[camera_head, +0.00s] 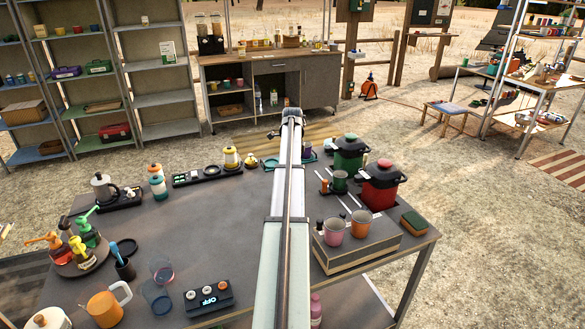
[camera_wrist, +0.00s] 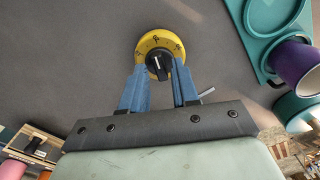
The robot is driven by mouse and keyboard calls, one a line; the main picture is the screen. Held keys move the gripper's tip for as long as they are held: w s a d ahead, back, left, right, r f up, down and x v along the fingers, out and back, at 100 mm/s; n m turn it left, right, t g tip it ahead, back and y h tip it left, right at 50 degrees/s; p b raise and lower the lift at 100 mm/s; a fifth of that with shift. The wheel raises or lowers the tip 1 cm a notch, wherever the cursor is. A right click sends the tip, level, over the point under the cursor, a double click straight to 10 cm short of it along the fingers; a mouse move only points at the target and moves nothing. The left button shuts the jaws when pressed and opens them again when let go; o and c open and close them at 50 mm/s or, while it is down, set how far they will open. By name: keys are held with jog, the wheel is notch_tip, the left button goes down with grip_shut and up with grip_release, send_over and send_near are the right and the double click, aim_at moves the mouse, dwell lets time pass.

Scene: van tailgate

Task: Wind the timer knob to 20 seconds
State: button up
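The timer (camera_wrist: 153,41) is a round yellow dial with dark marks around its face and a black knob (camera_wrist: 159,64) at its centre, bearing a white pointer line. It lies on the grey table in the wrist view. My gripper (camera_wrist: 160,68) has its two blue fingers on either side of the knob, over the near part of the dial. I cannot tell whether the fingers touch the knob or leave a small gap. The near dial marks are partly hidden.
A teal tray (camera_wrist: 258,54) with a purple cup (camera_wrist: 297,64) is close on the right. In the head view, red (camera_head: 382,184) and green (camera_head: 350,155) pots stand right of my arm. The table's middle left is clear.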

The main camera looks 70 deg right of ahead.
jog(key=shift+r, duration=2.95)
